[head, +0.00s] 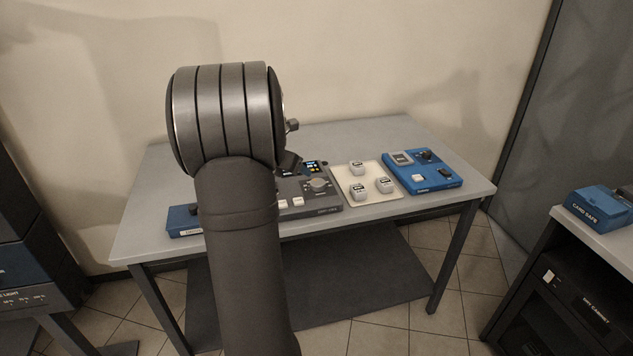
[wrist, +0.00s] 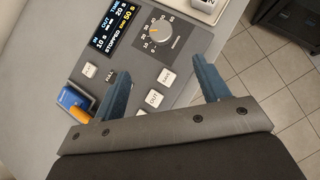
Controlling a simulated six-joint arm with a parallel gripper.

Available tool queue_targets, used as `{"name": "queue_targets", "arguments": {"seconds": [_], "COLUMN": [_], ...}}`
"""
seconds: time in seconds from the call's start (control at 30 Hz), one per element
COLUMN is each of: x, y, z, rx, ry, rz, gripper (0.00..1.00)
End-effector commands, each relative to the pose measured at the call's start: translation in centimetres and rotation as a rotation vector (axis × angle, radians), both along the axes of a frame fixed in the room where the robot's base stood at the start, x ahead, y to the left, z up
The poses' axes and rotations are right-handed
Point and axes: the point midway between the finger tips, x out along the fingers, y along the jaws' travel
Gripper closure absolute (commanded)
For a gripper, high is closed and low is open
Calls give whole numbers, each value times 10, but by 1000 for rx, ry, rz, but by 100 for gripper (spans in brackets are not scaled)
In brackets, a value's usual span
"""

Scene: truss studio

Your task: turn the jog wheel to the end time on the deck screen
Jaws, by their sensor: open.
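The grey deck (head: 327,202) lies on the table, partly hidden by my arm in the head view. Its jog wheel (wrist: 160,32) is a round grey knob with a numbered scale; its exact setting is hard to read. The deck screen (wrist: 116,28) shows IN 10 S, STOPPED and, in yellow, END 50 S; the text is small. My gripper (wrist: 160,67) is open and empty. Its two blue fingers are spread over the lower part of the deck, with the jog wheel beyond their tips. No contact with the wheel shows.
White buttons, among them OUT (wrist: 154,98), sit between the fingers and beside them. A cream tray (head: 344,188) with 3 white blocks and a blue device (head: 428,186) stand right of the deck. A blue box (head: 184,221) is at the left. The table's back right is clear.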

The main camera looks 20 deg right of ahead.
Motion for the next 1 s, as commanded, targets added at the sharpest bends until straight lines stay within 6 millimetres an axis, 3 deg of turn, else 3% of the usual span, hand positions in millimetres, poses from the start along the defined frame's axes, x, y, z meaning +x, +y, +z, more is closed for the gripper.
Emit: {"name": "queue_targets", "arguments": {"seconds": [0.73, 1.0], "x": [62, 76], "y": [-71, -87], "z": [-94, -115], "rx": [5, 5], "ry": [-1, -2], "rz": [-8, -8], "gripper": [32, 32]}}
